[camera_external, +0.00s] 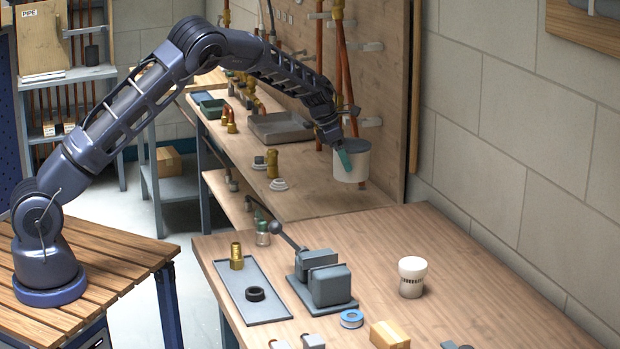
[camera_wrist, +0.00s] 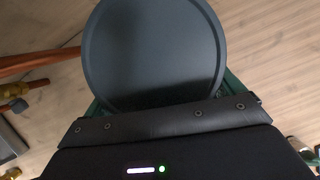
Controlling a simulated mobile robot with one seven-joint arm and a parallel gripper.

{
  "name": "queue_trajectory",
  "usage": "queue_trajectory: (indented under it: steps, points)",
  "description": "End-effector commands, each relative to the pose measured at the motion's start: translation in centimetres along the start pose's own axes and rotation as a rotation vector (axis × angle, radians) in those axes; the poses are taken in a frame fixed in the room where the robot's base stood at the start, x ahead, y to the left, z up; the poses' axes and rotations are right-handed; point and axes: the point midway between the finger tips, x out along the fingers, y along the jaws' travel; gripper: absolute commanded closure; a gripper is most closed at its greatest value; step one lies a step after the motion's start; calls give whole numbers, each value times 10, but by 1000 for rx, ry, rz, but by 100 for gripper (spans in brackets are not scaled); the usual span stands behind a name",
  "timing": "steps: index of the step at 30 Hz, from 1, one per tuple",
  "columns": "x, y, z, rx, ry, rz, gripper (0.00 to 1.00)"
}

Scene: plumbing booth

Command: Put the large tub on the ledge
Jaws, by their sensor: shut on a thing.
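The large tub (camera_external: 352,162) is a pale grey-white cylinder with a dark grey lid. My gripper (camera_external: 346,158) is shut on it and holds it near the wooden back panel, apparently above the far wooden bench. In the wrist view the tub's round dark lid (camera_wrist: 155,50) fills the upper middle, between the green fingers of my gripper (camera_wrist: 158,90). The ledge cannot be told for certain; a lower wooden shelf (camera_external: 222,187) shows below the far bench top (camera_external: 310,200).
A smaller white tub (camera_external: 412,277) stands on the near bench (camera_external: 450,240). A grey vise (camera_external: 325,280), a blue-grey tray (camera_external: 250,290), a tape roll (camera_external: 351,319) and a cardboard box (camera_external: 389,335) are nearby. Copper pipes (camera_external: 341,70) run up the back panel (camera_external: 385,90).

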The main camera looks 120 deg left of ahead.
Motion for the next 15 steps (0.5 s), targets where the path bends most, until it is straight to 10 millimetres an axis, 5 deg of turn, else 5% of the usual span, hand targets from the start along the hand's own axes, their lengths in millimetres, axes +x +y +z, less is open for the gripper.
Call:
queue_trajectory:
  steps: [9, 15]
  points:
    - [-17, 116, -50, -349, -2, 150, 48]
    - [-55, 179, -50, -487, -4, 208, 48]
